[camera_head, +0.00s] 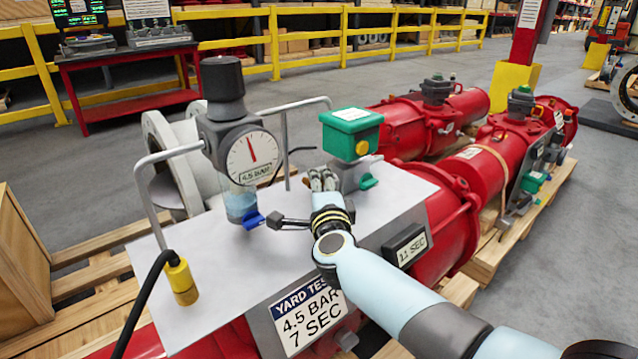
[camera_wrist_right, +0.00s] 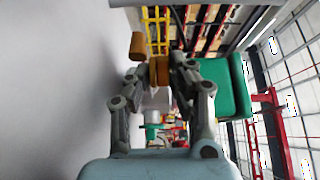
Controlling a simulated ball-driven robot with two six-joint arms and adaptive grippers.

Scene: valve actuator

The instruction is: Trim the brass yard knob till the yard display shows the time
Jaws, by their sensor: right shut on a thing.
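My right gripper (camera_head: 323,178) reaches over the grey panel top (camera_head: 235,290), just left of the green-topped box (camera_head: 350,130). In the right wrist view its fingers (camera_wrist_right: 160,72) are shut on a brass-coloured knob (camera_wrist_right: 159,71). The knob is hidden by the gripper in the head view. The yard display (camera_head: 411,246) on the panel's front face reads 11 SEC. The yard test sign (camera_head: 308,315) left of it reads 4.5 BAR, 7 SEC. My left gripper is not in view.
A pressure gauge (camera_head: 252,157) marked 4.5 BAR, with a blue handle (camera_head: 254,220), stands left of my gripper. A hose with a yellow fitting (camera_head: 180,278) is at the panel's left. A green lever (camera_head: 369,181) sits close to the right. Red actuators (camera_head: 475,165) lie behind.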

